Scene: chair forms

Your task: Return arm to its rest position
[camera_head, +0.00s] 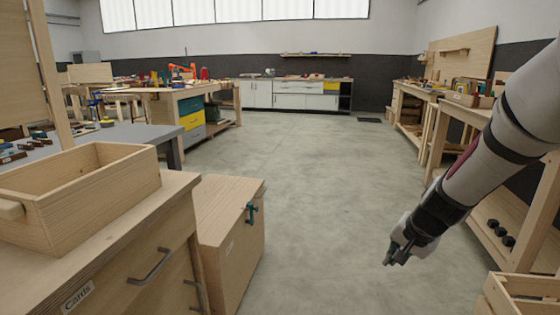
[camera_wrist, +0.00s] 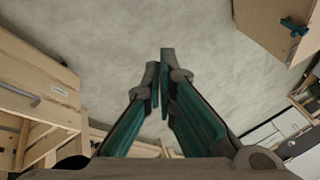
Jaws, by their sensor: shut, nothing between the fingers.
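My arm comes in from the right edge of the head view and slants down to the left. My gripper (camera_head: 390,260) hangs over the open floor, pointing down, with nothing held. In the wrist view my gripper (camera_wrist: 160,75) shows its two green-lined fingers close together at the tips, shut and empty. Bare concrete floor (camera_head: 325,190) lies beneath it. The gripper appears apart from the furniture around it.
A wooden cabinet (camera_head: 140,262) with an open wooden box (camera_head: 105,222) stands at left. A lower wooden chest (camera_head: 222,230) with a green clamp (camera_head: 251,212) is beside it. Workbenches (camera_head: 440,105) line the right. A crate (camera_head: 520,295) is at lower right. The middle floor is clear.

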